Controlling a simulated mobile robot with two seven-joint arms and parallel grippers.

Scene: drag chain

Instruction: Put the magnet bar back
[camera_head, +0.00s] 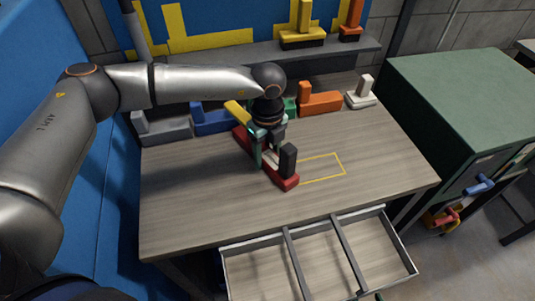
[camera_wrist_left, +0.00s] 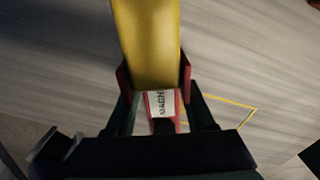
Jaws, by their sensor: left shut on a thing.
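The red magnet bar (camera_head: 286,183) is under my left gripper in the head view, slanting across the table beside a yellow outline (camera_head: 343,163). A black upright block (camera_head: 288,160) stands at its near end, and a yellow piece (camera_head: 236,112) shows at its far end. My left gripper (camera_head: 267,158) points down and is shut on the bar. In the left wrist view, red parts with a white label (camera_wrist_left: 160,104) starting "MAGN" sit between the fingers (camera_wrist_left: 160,112). A broad yellow piece (camera_wrist_left: 147,40) covers the view above them. I cannot tell whether the bar touches the table. My right gripper is out of view.
An open drawer (camera_head: 287,232) with three empty compartments juts out in front. A green cabinet (camera_head: 450,90) stands right. The table's right front is clear.

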